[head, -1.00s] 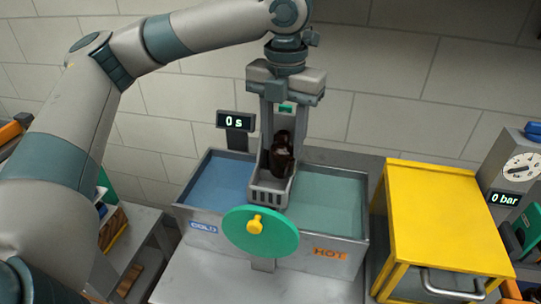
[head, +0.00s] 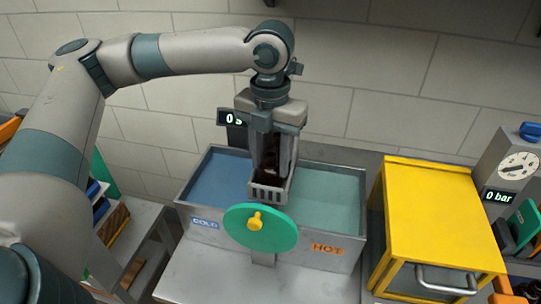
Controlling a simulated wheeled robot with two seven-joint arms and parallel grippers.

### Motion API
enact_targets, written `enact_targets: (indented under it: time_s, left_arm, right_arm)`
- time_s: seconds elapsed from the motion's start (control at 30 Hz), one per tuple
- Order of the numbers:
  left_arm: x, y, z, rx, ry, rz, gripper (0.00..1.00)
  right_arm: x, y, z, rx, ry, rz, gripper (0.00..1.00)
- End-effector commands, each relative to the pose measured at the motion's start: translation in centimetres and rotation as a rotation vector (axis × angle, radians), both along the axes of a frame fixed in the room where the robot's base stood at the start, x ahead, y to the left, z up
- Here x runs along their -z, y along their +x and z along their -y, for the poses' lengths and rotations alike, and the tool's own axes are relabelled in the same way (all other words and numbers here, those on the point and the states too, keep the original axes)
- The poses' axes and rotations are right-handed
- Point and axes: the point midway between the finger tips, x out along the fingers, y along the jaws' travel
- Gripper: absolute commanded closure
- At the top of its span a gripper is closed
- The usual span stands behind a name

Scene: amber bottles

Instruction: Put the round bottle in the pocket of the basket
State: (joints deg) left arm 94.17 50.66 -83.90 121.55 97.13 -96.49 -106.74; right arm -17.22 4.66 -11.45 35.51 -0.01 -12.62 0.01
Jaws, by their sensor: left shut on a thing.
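The round bottle (head: 268,166) is dark brown and mostly hidden between the fingers of my left gripper (head: 271,162), which is shut on it. The gripper points down over the small grey slotted basket (head: 268,194). The bottle's lower part is hidden behind the basket's front wall, so it appears to be inside or just above the pocket. I cannot tell whether it touches the bottom. My right gripper is not in view.
The basket is at the middle of a two-part bath, with a blue cold side (head: 216,183) and a green hot side (head: 328,200). A green disc (head: 259,229) with a yellow knob is on its front. A yellow cabinet (head: 440,215) stands at right. A timer display (head: 232,118) is partly covered.

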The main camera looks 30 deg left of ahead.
Motion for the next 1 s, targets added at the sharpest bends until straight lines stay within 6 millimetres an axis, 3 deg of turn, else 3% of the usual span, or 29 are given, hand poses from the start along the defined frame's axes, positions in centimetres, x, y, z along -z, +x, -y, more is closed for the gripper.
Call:
enact_targets:
  time_s: [0.37,0.4,0.47,0.83,1.0]
  left_arm:
    - [0.3,0.0,0.0,0.001,-0.001,-0.001,0.83]
    - [0.3,0.0,0.0,0.001,-0.001,0.0,0.5]
    - [0.3,0.0,0.0,0.001,0.0,0.0,0.4]
    - [0.2,0.0,0.0,0.001,0.0,0.001,0.4]
    - [-0.9,0.1,0.0,0.0,-0.001,0.002,0.4]
  right_arm:
    - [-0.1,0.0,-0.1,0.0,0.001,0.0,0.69]
    - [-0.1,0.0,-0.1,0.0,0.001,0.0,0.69]
    - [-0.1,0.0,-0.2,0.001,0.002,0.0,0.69]
    - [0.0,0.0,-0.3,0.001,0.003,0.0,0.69]
    - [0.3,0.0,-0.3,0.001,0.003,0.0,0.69]
